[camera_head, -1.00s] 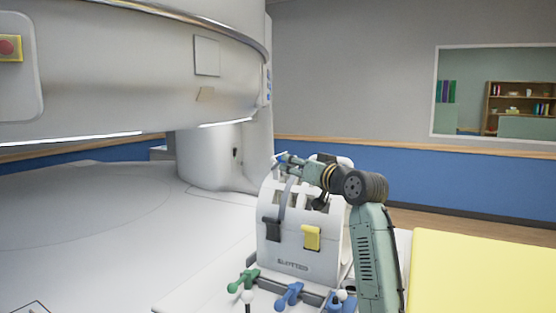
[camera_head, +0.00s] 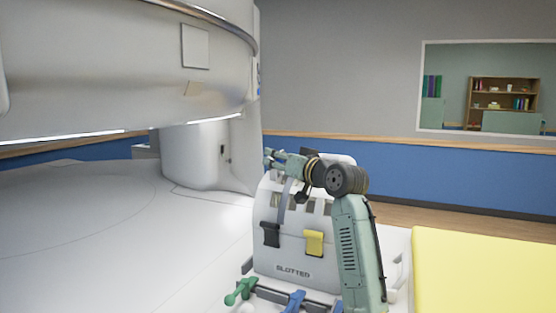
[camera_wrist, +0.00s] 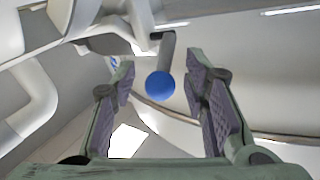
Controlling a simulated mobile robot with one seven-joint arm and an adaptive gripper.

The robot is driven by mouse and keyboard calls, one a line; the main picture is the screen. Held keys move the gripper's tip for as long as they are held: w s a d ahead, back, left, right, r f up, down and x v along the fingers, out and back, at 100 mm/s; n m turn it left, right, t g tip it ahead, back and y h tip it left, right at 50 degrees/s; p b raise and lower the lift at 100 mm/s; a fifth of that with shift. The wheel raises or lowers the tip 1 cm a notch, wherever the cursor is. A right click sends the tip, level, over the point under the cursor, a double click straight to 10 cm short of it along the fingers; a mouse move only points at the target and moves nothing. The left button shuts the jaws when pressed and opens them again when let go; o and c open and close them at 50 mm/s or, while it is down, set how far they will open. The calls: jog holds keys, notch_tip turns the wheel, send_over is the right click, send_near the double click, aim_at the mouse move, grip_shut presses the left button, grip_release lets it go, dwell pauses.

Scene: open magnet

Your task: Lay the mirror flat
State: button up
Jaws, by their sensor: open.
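A white head coil marked "SLOTTED" (camera_head: 293,273) stands upright on the bed, with a black clip (camera_head: 270,234) and a yellow clip (camera_head: 314,243) on its front. My gripper (camera_head: 270,158) is at the upper left of the coil, small in the head view. In the wrist view my gripper (camera_wrist: 161,63) is open, with its two fingers apart. A blue ball (camera_wrist: 160,86) on a grey stem (camera_wrist: 167,50) shows between the fingers, and no contact is visible. I cannot pick out the mirror's face for certain. My arm hides the coil's right side.
Green (camera_head: 240,291) and blue (camera_head: 294,301) levers stand in front of the coil. The large white magnet (camera_head: 110,85) overhangs the left. A yellow pad (camera_head: 485,275) lies at the right. The white surface left of the coil is clear.

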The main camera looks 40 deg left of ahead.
jog(key=shift+c, duration=0.6)
grip_shut()
jog(key=shift+r+h, duration=0.15)
jog(key=shift+h, duration=0.15)
jog(key=h, duration=0.1)
jog(key=a+n+h, duration=0.1)
jog(key=r, duration=0.1)
jog(key=shift+s+a+n+g+h, duration=0.15)
jog(key=shift+s+n+g+h, duration=0.15)
jog(key=shift+n+h, duration=0.1)
jog(key=a+n+h, duration=0.1)
jog(key=h, duration=0.1)
jog(key=shift+s+h, duration=0.1)
jog(key=shift+h, duration=0.2)
jog(key=shift+a+n+h, duration=0.3)
jog(key=shift+n+h, duration=0.1)
jog(key=shift+h, duration=0.3)
